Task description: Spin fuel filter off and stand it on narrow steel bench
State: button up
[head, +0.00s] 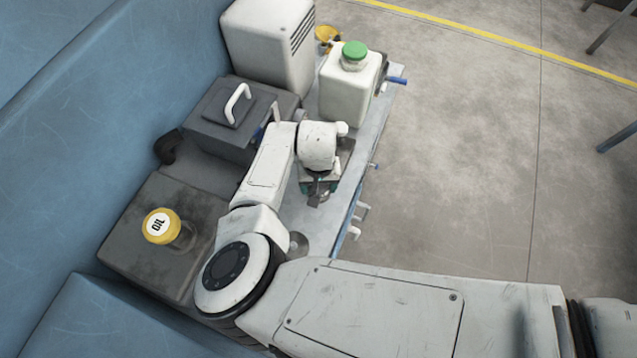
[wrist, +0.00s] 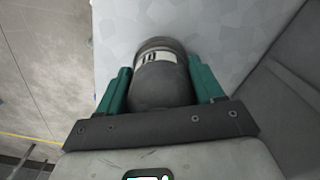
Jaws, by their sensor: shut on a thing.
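The fuel filter (wrist: 160,82) is a dark grey canister with a pale label band, seen in the wrist view. My gripper (wrist: 164,78) is shut on it, with a teal finger on each side. The head view shows my gripper (head: 318,187) low over the long narrow grey metal surface (head: 318,228), which looks like the steel bench. Mottled pale metal (wrist: 215,25) fills the view behind the filter. Whether the filter's end touches the metal cannot be told. My arm hides most of the filter in the head view.
A white tank with a green cap (head: 354,58) stands at the far end. A dark box with a white handle (head: 235,105), a pale vented housing (head: 270,45) and a yellow oil cap (head: 161,226) are at the left. Blue-tipped and white fittings line the right edge. Open floor lies beyond.

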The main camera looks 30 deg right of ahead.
jog(key=c, duration=0.3)
jog(key=shift+r+n+p, duration=0.2)
jog(key=shift+n+p, duration=0.5)
jog(key=shift+p, duration=0.05)
jog(key=n+p, duration=0.1)
jog(key=n, duration=0.1)
jog(key=shift+d+n, duration=0.1)
jog(key=shift+n, duration=0.2)
jog(key=shift+f+n, duration=0.2)
jog(key=shift+n, duration=0.4)
jog(key=shift+p, duration=0.3)
jog(key=shift+r+n+p, duration=0.15)
jog(key=shift+n+p, duration=0.3)
jog(key=shift+n, duration=0.35)
jog(key=n, duration=0.3)
jog(key=shift+f+n+p, duration=0.2)
jog(key=shift+n+p, duration=0.1)
jog(key=shift+p, duration=0.05)
